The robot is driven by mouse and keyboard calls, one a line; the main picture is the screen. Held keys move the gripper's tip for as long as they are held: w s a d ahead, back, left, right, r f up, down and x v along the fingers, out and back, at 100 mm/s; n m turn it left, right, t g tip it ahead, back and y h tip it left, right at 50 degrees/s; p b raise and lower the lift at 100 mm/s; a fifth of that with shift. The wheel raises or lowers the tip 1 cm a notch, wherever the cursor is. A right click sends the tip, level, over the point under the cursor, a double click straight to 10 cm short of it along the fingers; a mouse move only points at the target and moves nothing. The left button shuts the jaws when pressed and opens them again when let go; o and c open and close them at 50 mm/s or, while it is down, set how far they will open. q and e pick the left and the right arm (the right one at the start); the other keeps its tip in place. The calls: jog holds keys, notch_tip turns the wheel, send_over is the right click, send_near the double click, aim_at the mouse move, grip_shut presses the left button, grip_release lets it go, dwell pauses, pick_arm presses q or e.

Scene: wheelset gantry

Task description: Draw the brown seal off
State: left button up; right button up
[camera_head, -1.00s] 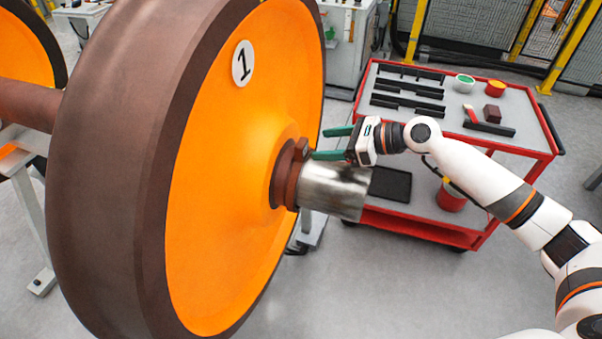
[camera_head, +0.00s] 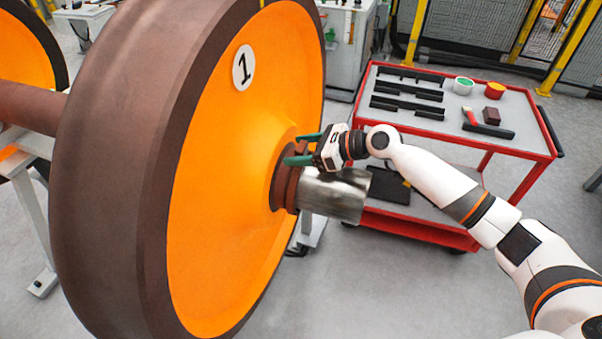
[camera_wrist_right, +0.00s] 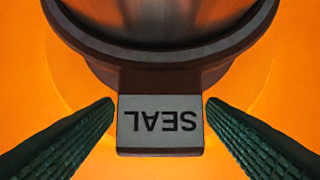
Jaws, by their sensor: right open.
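The brown seal (camera_head: 289,188) is a ring around the axle stub, close against the orange face of the wheel (camera_head: 220,190) marked 1. In the right wrist view its block-shaped tab (camera_wrist_right: 160,124), lettered SEAL, lies between the green fingers, with a gap on each side. My right gripper (camera_head: 302,148) is open at the top of the seal, above the shiny axle end (camera_head: 335,193). The right wrist view shows its fingertips (camera_wrist_right: 160,106) beside the tab, one on each side. In the head view the tab is mostly hidden by the gripper. My left gripper is not in view.
A red cart (camera_head: 450,150) stands behind the right arm, with dark bars, a green-topped pot (camera_head: 463,85), a red and yellow pot (camera_head: 495,89) and a brush on top. A grey support stands under the wheelset. The floor at the lower middle is clear.

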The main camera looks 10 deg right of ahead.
jog(key=shift+c, duration=0.2)
jog(key=c, duration=1.1)
jog(key=shift+s+d+r+p, duration=0.1)
jog(key=shift+s+d+p, duration=0.15)
jog(key=shift+s+d, duration=0.25)
jog(key=shift+s+d+p, duration=0.2)
jog(key=shift+s+d, duration=0.05)
jog(key=shift+d, duration=0.35)
jog(key=shift+s+d, duration=0.7)
jog(key=shift+d, duration=0.3)
jog(key=shift+s+d+p, duration=0.4)
jog(key=shift+s+d, duration=0.1)
jog(key=shift+d, duration=0.3)
jog(key=shift+s+d, duration=0.45)
jog(key=shift+d, duration=0.2)
jog(key=shift+s+d, duration=0.45)
jog(key=shift+d, duration=0.15)
jog(key=shift+s+d, duration=0.7)
jog(key=shift+d, duration=0.35)
jog(key=shift+s+d, duration=0.7)
jog(key=shift+d, duration=0.35)
